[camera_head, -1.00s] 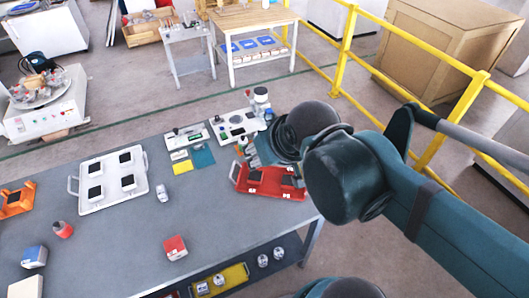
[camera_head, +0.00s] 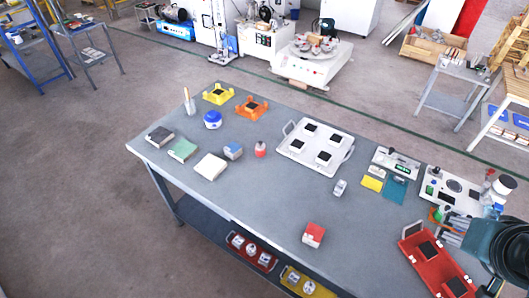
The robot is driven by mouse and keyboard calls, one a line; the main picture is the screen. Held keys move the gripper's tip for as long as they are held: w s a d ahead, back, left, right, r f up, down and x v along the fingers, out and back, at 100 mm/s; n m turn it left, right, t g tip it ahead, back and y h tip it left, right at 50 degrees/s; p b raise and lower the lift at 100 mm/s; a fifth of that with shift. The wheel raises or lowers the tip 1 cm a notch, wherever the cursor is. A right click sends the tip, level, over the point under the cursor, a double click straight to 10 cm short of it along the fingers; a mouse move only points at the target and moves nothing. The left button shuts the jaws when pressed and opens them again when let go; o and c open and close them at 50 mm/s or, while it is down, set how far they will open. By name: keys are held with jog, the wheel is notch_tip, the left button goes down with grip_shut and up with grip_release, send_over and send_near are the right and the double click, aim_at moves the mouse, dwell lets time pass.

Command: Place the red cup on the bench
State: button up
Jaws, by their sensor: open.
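A small round red object (camera_head: 261,149), which looks like the red cup, stands on the grey bench (camera_head: 265,200), right of a small blue and white box. A red box with a pale side (camera_head: 313,235) sits nearer the bench's front edge. My gripper (camera_head: 452,230) is at the far right, over the right end of the bench by the red tray. It is open, partly hidden by my arm, and I see nothing held in it. It is far from the small red object.
A white tray with black pads (camera_head: 288,152) lies mid-bench. A red tray (camera_head: 417,255) lies at the right end. Instruments (camera_head: 395,161) line the back right. Pale and dark blocks (camera_head: 210,167) lie at left. Bare bench surrounds the red box. A lower shelf (camera_head: 205,220) holds bins.

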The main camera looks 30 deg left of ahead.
jog(key=w+a+f+n+t+y+b, duration=0.2)
jog(key=w+a+f+b, duration=0.15)
jog(key=w+a, duration=1)
jog(key=n+y+b, duration=0.4)
jog(key=y+b, duration=0.1)
jog(key=b, duration=0.2)
send_over(261, 149)
jog(key=w+d, duration=0.2)
jog(key=d, duration=1.8)
notch_tip(261, 149, down, 14)
jog(key=s+a+f+n+y+b, duration=0.1)
jog(key=s+a+f, duration=0.1)
jog(key=a, duration=0.3)
jog(key=s+a+f+b, duration=0.1)
jog(key=a+f, duration=0.3)
jog(key=a, duration=0.2)
jog(key=s+a+f+n+y+b, duration=0.1)
jog(key=s+a+f, duration=0.1)
jog(key=a+f, duration=0.2)
jog(key=shift+s+a+f+n+y, duration=0.1)
jog(key=shift+s+a+n+y, duration=0.25)
jog(key=shift+a, duration=0.35)
jog(key=shift+x, duration=1.3)
jog(key=shift+w, duration=0.1)
jog(key=shift+b+x, duration=0.9)
jog(key=shift+x, duration=1.6)
jog(key=shift+w, duration=0.1)
